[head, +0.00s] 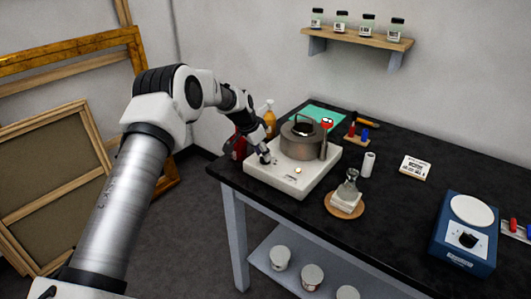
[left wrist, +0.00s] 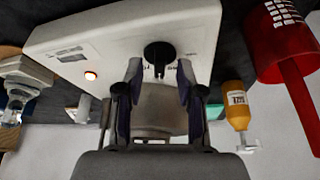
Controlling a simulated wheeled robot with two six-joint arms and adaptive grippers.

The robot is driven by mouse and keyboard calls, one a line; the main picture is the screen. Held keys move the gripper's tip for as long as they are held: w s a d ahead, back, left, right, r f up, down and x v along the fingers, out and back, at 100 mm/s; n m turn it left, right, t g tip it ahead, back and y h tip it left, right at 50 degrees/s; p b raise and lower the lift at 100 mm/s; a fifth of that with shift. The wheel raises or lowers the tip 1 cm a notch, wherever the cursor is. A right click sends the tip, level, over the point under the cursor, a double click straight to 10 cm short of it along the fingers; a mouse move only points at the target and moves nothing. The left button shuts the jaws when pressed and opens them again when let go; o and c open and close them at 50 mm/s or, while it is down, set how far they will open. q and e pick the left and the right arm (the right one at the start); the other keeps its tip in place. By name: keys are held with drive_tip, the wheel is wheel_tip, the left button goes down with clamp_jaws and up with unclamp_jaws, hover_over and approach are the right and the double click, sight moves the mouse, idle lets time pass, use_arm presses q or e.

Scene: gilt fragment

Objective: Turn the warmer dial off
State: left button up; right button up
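The white warmer (head: 278,182) stands near the table's left end with a dark metal pot (head: 302,141) on it. Its black dial (left wrist: 158,53) shows on the front face in the left wrist view, next to a glowing red lamp (left wrist: 90,75). The lamp also shows in the head view. My left gripper (head: 265,155) is at the warmer's front left corner. In the left wrist view its fingers (left wrist: 158,70) are open, one on each side of the dial's lower part, with a gap between; I cannot tell whether they touch it. The right gripper is not in view.
An amber bottle (left wrist: 236,105) and a red container (left wrist: 285,40) stand close beside the warmer. A glass flask (head: 347,188) sits on a white block on a round wooden base. A blue device (head: 464,257) with a knob stands at right.

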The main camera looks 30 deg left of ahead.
use_arm(q)
drive_tip(key=shift+f, duration=0.5)
drive_tip(key=shift+w, duration=0.1)
drive_tip(key=shift+c, duration=0.3)
clamp_jaws()
drive_tip(key=shift+d, duration=0.1)
